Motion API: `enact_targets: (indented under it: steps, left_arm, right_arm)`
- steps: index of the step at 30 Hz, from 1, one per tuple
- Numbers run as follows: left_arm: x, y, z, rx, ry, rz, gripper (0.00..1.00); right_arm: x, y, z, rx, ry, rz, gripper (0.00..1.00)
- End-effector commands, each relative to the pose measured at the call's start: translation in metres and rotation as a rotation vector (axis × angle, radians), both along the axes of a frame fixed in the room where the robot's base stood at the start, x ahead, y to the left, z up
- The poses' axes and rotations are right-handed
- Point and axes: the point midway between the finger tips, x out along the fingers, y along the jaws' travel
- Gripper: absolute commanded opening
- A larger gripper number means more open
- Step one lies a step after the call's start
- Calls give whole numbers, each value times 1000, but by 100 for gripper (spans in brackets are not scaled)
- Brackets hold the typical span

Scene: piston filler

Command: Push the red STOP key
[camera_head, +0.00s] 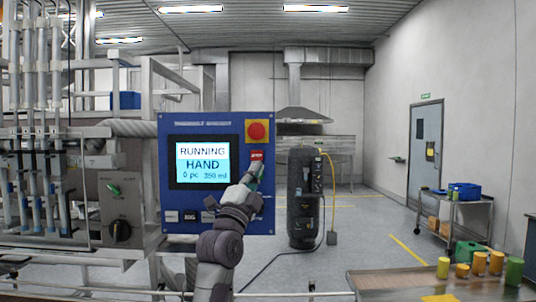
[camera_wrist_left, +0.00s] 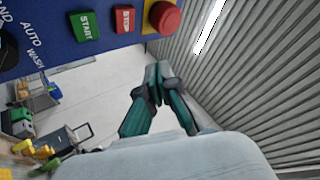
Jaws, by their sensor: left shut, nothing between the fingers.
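The red STOP key (camera_head: 257,154) is on the right side of a blue control panel (camera_head: 220,126), below a round red button on a yellow plate (camera_head: 257,131). My left gripper (camera_head: 258,165) is shut and empty, its fingertips just below the STOP key in the head view. I cannot tell there whether they touch it. In the left wrist view the STOP key (camera_wrist_left: 124,18) lies between the green START key (camera_wrist_left: 86,26) and the round red button (camera_wrist_left: 165,17). The shut fingertips (camera_wrist_left: 158,70) appear apart from the keys. My arm hides the START key in the head view.
The panel's screen (camera_head: 203,163) reads RUNNING, HAND, 0 pc, 350 ml. Filler pipes and a frame stand at the left. A black cylinder (camera_head: 302,195) stands behind the panel's right side. A table (camera_head: 400,282) with yellow and green containers is at the lower right.

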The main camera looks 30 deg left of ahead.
Motion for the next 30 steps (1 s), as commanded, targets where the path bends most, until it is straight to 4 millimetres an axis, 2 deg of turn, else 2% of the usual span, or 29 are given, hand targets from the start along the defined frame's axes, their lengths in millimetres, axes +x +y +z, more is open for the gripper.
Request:
enact_targets:
  steps: [1, 4, 17, 23, 30]
  left_arm:
    - [-5, 1, 10, 9, -17, 8, 0]
    - [-11, 1, 19, 19, -33, 16, 0]
    - [-12, 2, 21, 23, -37, 18, 0]
    - [1, 9, 21, 24, -36, 17, 0]
    - [31, 27, 21, 24, -36, 17, 0]
  right_arm:
    - [0, 0, 1, 0, 0, 0, 40]
    - [0, 0, 2, 0, 0, 0, 40]
    - [0, 0, 2, 0, -1, 0, 40]
    - [0, 0, 0, 0, -1, 0, 40]
    - [1, 0, -5, 0, -1, 0, 40]
